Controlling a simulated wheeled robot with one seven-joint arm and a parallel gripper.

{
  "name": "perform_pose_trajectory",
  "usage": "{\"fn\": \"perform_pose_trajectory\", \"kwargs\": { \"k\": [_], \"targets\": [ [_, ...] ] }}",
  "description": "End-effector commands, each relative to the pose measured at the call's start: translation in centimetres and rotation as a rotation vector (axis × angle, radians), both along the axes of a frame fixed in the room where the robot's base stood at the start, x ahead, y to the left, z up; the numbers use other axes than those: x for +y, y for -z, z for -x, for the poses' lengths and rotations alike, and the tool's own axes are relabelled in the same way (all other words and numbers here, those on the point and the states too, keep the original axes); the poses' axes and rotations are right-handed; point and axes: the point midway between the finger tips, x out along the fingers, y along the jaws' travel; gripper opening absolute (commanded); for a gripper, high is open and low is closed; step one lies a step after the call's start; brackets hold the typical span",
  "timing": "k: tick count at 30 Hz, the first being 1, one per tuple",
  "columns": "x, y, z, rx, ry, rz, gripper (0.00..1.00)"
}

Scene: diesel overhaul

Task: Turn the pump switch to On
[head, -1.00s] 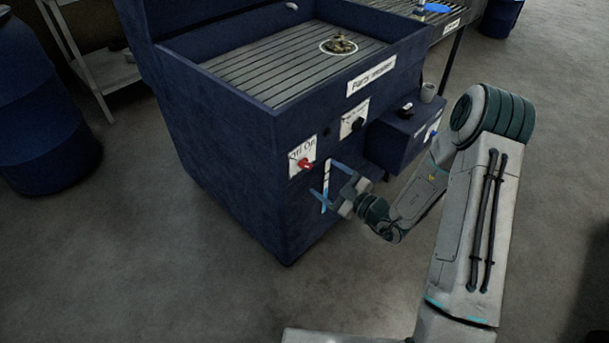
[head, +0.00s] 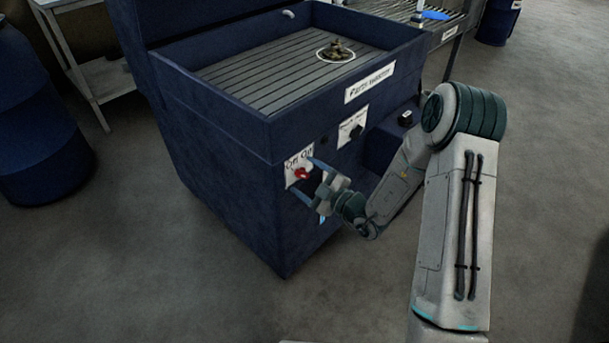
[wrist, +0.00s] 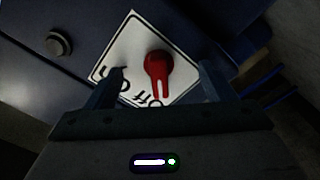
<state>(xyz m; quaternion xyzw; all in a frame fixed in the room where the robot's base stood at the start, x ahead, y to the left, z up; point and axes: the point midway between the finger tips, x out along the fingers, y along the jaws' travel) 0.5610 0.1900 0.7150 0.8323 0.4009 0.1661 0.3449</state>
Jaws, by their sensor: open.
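The pump switch (head: 301,174) is a red knob on a white plate (head: 291,181) lettered Off and On, on the front of the blue parts washer. In the wrist view the red knob (wrist: 157,66) shows whole, with a white mark on its handle pointing toward the Off lettering. The plate (wrist: 128,45) appears turned in that view. My gripper (head: 306,177) is open in front of the switch. In the wrist view my gripper (wrist: 161,72) has one finger on each side of the knob, with visible gaps. I cannot tell how far the fingertips are from the panel.
A second white plate with a black knob (head: 355,130) is to the right of the switch. A blue box (head: 385,140) juts from the washer farther right, partly behind my arm. A blue drum (head: 40,130) stands at left. The floor in front is clear.

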Motion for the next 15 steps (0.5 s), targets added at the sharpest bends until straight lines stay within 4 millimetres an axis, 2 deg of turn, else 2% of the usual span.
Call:
{"fn": "perform_pose_trajectory", "kwargs": {
  "k": [3, 9, 11, 15],
  "targets": [
    [-0.16, 0.01, -0.05, 0.0, 0.003, 0.0, 0.76],
    [-0.12, 0.01, -0.04, 0.0, 0.001, 0.0, 0.21],
    [-0.09, 0.01, -0.03, 0.0, 0.001, 0.0, 0.08],
    [-0.02, -0.03, -0.02, 0.0, 0.001, -0.001, 0.08]
  ]
}}
